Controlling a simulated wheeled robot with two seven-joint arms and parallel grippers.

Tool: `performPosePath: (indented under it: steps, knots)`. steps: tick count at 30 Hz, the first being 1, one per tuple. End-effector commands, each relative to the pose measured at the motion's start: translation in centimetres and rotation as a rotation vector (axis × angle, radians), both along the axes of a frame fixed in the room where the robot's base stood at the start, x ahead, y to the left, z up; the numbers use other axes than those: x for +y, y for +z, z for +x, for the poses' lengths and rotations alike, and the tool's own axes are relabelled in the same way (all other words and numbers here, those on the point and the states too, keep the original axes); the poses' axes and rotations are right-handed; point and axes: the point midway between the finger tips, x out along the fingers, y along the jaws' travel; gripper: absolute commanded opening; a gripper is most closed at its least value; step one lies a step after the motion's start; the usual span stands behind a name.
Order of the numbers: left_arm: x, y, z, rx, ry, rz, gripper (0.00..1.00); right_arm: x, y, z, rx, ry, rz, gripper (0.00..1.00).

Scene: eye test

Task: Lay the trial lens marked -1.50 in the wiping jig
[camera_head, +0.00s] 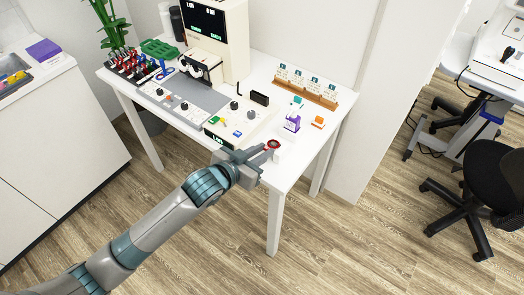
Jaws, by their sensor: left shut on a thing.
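My left gripper (266,151) reaches over the front edge of the white table and is shut on a small round lens with a red rim (273,144). The marking on this lens is too small to read. A small white block (277,156) shows just below the lens; I cannot tell whether they touch, nor whether it is the wiping jig. A dark rack (135,66) at the table's far left holds several red, dark and pale-topped pieces, perhaps other trial lenses. My right gripper is not in view.
The white table (330,110) carries a tall cream instrument (221,40), a control panel (187,97), a wooden card rack (305,90), a purple box (292,123) and an orange block (318,122). A green tray (159,48) stands at the back left. The table's right front is mostly clear.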

Motion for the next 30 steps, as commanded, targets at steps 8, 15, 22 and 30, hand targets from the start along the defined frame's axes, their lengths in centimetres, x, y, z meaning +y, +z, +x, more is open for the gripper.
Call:
performPosePath:
  steps: [8, 15, 22, 30]
  knots:
    - [0.00, -0.13, 0.00, 0.001, 0.000, 0.001, 0.00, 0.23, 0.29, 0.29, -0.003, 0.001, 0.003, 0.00]
    - [0.00, -0.30, 0.00, 0.000, 0.000, 0.000, 0.00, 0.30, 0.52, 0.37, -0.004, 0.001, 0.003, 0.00]
    - [0.00, -0.40, 0.00, 0.000, 0.000, 0.000, 0.00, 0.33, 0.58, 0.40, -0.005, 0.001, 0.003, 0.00]
    - [0.00, -0.40, 0.00, 0.000, 0.000, 0.000, 0.36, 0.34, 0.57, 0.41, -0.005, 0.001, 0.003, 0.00]
